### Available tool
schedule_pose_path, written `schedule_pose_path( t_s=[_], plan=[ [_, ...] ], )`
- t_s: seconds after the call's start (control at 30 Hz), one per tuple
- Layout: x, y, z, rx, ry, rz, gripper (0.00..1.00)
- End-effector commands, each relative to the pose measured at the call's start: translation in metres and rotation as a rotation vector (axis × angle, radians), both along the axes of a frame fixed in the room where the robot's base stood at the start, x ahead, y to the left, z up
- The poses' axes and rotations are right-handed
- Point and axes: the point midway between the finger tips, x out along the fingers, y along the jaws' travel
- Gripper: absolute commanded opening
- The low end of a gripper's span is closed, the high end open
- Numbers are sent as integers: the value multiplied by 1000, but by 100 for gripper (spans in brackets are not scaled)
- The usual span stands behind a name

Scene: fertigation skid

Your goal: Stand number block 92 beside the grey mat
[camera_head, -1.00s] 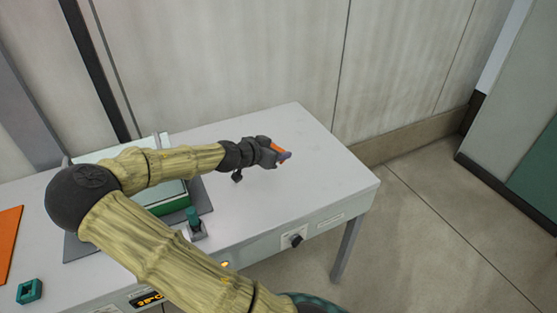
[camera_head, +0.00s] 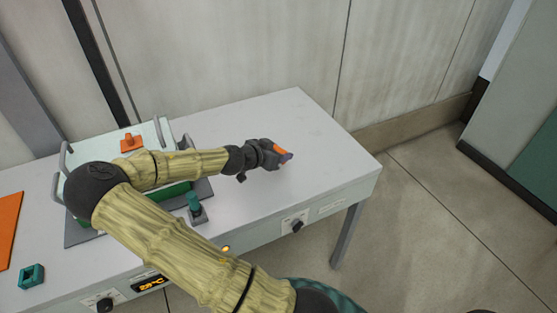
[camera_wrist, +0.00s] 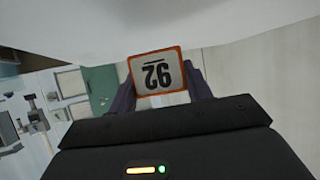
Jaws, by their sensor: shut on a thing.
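Number block 92 (camera_wrist: 158,73) has a white face with an orange border and black digits, upside down in the wrist view. My gripper (camera_head: 284,153) is shut on it, with a dark finger on each side in the wrist view (camera_wrist: 163,83). In the head view the block shows as a small orange piece (camera_head: 281,148) above the right part of the table. I cannot tell whether it touches the tabletop. The grey mat (camera_head: 80,237) lies at the left under a green-and-white box, partly hidden by my arm.
The right end of the table (camera_head: 325,150) is clear.

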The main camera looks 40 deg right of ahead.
Motion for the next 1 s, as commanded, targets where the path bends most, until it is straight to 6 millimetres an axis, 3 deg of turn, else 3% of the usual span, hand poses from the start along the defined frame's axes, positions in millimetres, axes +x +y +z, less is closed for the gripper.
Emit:
schedule_pose_path(
  t_s=[0.2,0.5,0.87,0.9,1.0],
  plan=[
    [2,3,-2,0,1,8,27],
    [0,1,-37,0,2,3,27],
    [0,0,-41,0,0,1,27],
    [0,0,-39,0,0,1,57],
    [0,0,-39,0,0,1,71]
  ],
)
